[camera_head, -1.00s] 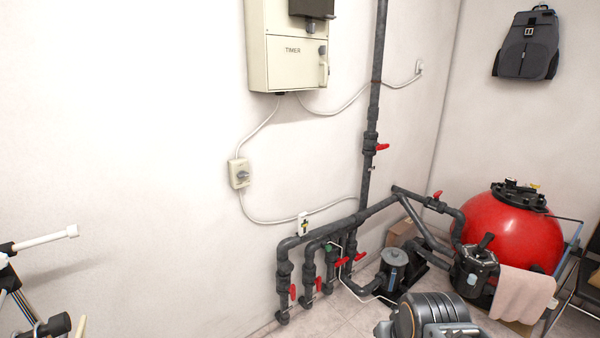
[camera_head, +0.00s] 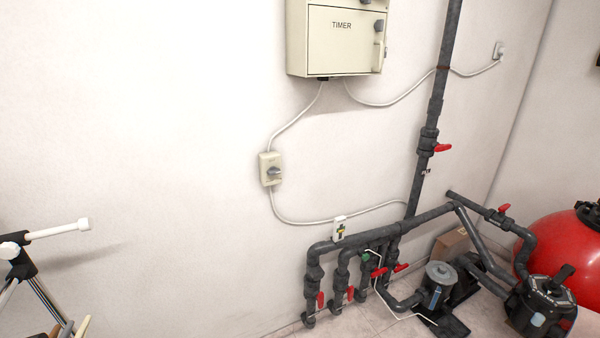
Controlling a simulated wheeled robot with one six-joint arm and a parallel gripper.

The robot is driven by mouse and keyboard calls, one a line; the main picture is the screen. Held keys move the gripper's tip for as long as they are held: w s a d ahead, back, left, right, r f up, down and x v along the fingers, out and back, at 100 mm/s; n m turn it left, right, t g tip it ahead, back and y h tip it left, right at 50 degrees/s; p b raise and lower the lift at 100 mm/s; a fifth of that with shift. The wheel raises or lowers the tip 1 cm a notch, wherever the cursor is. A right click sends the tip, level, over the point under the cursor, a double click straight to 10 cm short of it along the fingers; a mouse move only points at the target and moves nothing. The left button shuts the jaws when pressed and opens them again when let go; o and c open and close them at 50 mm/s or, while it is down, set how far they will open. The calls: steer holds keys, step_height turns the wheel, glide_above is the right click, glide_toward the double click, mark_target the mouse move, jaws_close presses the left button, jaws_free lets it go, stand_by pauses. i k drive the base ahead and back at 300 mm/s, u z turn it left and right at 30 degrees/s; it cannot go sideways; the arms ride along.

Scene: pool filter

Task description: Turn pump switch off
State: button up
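The pump switch (camera_head: 264,179) is a small cream box on the white wall, left of the pipes and below the timer cabinet. A grey rotary knob (camera_head: 273,171) sits on its front; its handle looks roughly level, but its marked position is too small to read. White cables run from its top and bottom. The pump (camera_head: 437,293) is a grey-lidded unit on the floor at the lower right. My gripper is not in view, and nothing touches the switch.
The cream timer cabinet (camera_head: 345,52) hangs above the switch. Dark pipes (camera_head: 380,226) with red valve handles stand to the right. A red filter tank (camera_head: 561,238) is at the right edge. White poles (camera_head: 55,231) stick out at the left. The wall around the switch is clear.

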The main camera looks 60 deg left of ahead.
mark_target(272, 170)
steer(key=i, duration=2.1)
steer(key=u, duration=2.75)
steer(key=i, duration=1.15)
steer(key=u, duration=2.7)
